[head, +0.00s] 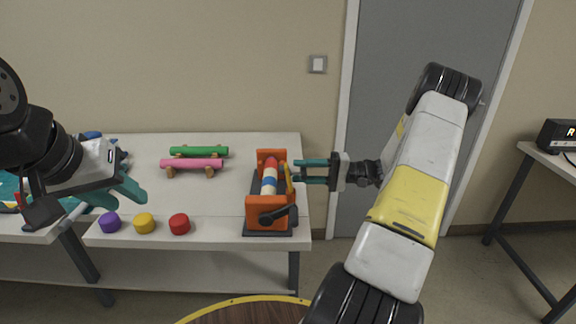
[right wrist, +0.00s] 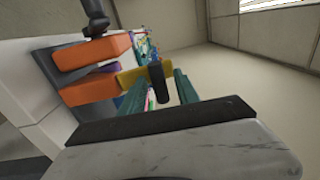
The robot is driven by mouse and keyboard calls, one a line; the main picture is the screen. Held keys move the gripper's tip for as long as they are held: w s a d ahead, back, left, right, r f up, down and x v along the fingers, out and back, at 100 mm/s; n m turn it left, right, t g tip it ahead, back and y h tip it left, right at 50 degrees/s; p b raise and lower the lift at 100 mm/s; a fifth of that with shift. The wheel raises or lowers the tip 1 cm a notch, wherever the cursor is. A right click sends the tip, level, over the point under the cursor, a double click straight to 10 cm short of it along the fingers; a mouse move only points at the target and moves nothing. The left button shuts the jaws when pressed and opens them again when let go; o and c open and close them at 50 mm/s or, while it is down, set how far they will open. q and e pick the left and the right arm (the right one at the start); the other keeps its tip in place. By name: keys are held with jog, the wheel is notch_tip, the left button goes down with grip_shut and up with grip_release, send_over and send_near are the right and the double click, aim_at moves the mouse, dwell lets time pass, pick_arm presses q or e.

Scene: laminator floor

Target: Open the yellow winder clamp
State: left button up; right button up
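The orange winder (head: 268,211) stands on a dark base near the table's right end, holding a red, white and blue roll (head: 269,180). Its yellow clamp (head: 289,180) lies along the right side. In the right wrist view the yellow clamp (right wrist: 131,76) carries a dark handle (right wrist: 158,85). My right gripper (head: 312,171) points left at the clamp from the right. Its teal fingers (right wrist: 160,96) are apart, with the handle between them in the picture; contact is not clear. My left gripper (head: 124,195) is over the table's left part, its fingers apart and empty.
Purple (head: 110,222), yellow (head: 144,223) and red (head: 179,224) cylinders stand along the front edge. Green (head: 199,151) and pink (head: 192,164) rolls rest on stands behind. A dark crank (head: 276,215) sticks out of the winder's front. A round wooden table (head: 245,312) is nearest me.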

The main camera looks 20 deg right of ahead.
jog(key=v, duration=0.7)
jog(key=shift+d, duration=0.4)
jog(key=shift+s, duration=0.15)
